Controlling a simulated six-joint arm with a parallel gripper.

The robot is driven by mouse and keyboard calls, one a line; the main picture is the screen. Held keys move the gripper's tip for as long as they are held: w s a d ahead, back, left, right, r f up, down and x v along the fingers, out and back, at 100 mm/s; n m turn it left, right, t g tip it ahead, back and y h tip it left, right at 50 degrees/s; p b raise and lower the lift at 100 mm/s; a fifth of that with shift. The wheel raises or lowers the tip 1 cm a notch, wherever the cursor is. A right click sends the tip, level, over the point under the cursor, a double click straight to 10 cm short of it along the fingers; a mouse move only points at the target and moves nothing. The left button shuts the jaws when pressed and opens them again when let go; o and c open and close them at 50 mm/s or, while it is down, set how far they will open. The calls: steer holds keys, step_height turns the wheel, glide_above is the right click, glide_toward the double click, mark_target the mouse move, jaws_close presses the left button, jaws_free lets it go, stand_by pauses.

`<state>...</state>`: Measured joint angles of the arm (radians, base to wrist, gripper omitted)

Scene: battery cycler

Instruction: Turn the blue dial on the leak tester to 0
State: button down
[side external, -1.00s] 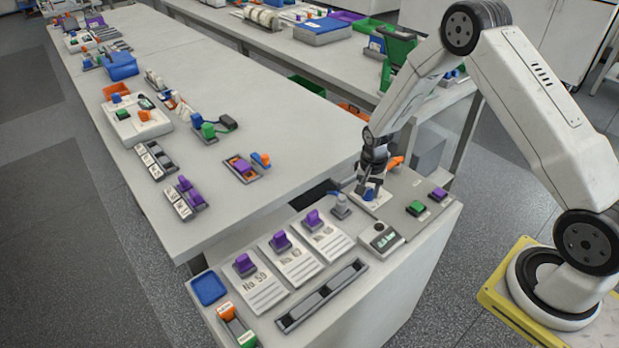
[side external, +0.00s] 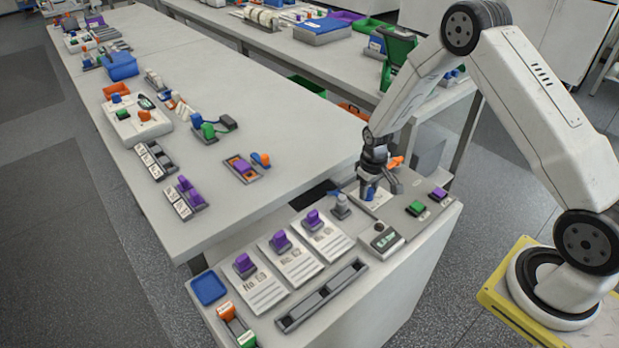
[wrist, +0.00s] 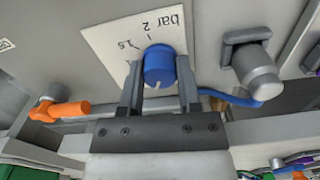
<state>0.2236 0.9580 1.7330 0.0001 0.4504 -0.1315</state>
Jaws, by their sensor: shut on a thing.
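The blue dial (wrist: 158,68) stands on a white scale plate (wrist: 112,35) in the wrist view. Its white mark points toward the bottom of that view, toward my gripper's body. The plate's print is upside down there; "bar", "2" and what looks like "1.5" show, and the rest is hidden. My gripper (wrist: 159,85) is shut on the dial, with a finger on each side of it. In the side view my gripper (side external: 371,188) points down at the plate, and the dial is partly hidden by the fingers. A small display (side external: 385,239) with a dark screen is in front; its digits are too small to read.
A grey fitting (wrist: 255,72) with a blue hose stands close to the dial. An orange-handled valve (wrist: 62,110) is on the other side. Green (side external: 416,208) and purple (side external: 438,194) buttons lie to the right. Purple-knobbed cards (side external: 297,262) are to the left.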

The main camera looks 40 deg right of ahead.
mark_target(369, 190)
steer(key=n, duration=0.3)
steer(key=shift+n, duration=0.4)
steer(key=shift+s, duration=0.1)
steer(key=shift+c, duration=1.5)
jaws_free()
steer(key=shift+r, duration=0.15)
steer(key=shift+r, duration=3.75)
